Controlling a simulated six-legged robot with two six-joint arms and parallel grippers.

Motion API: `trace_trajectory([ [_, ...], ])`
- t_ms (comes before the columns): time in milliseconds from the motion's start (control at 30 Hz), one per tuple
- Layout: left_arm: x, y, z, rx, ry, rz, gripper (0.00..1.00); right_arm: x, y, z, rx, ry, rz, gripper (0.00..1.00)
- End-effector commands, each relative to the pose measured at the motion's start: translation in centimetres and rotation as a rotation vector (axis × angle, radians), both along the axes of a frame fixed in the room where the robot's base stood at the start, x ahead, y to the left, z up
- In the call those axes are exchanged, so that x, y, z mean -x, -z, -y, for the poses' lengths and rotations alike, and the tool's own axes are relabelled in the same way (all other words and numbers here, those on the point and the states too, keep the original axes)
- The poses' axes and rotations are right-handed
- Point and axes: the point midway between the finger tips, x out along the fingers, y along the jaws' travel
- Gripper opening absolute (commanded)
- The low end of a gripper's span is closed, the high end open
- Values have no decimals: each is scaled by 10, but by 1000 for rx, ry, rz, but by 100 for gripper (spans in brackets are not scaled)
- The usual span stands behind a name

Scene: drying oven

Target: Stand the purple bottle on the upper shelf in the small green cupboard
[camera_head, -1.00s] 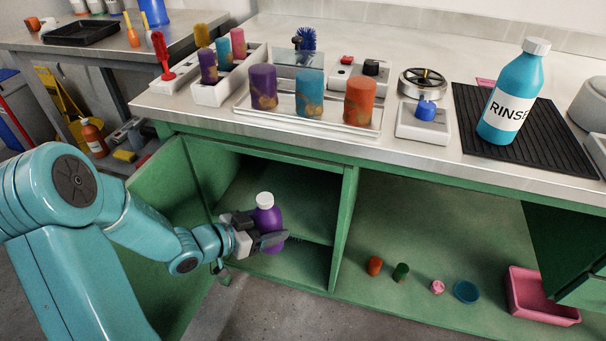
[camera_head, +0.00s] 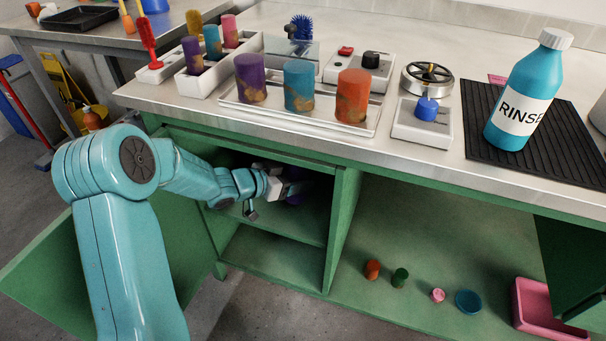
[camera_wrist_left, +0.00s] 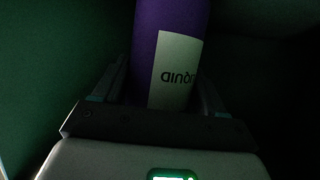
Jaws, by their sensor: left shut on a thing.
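My left gripper (camera_head: 290,187) reaches through the open front of the small green cupboard (camera_head: 340,215), into its upper compartment. It is shut on the purple bottle (camera_head: 293,199), of which only a dark purple bit shows in the head view. In the left wrist view the purple bottle (camera_wrist_left: 172,25) stands between the two fingers, with a pale label on it. The upper shelf (camera_head: 285,224) runs below the gripper. Whether the bottle touches the shelf is hidden. My right gripper does not show.
The cupboard's green door (camera_head: 60,265) hangs open on the left, beside my arm. The steel worktop (camera_head: 300,150) lies above the opening. Right of the divider, small items and a pink bin (camera_head: 540,308) sit on the green floor. The lower compartment (camera_head: 265,250) looks empty.

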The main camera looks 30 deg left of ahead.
Motion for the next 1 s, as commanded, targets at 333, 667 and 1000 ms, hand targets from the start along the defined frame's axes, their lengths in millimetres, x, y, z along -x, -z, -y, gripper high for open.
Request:
trace_trajectory([
  [333,-54,1,-10,1,1,2,14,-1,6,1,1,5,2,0],
  [667,-55,36,-10,0,0,3,14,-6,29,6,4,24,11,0],
  [1000,-54,38,-10,1,1,0,81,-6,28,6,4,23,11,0],
])
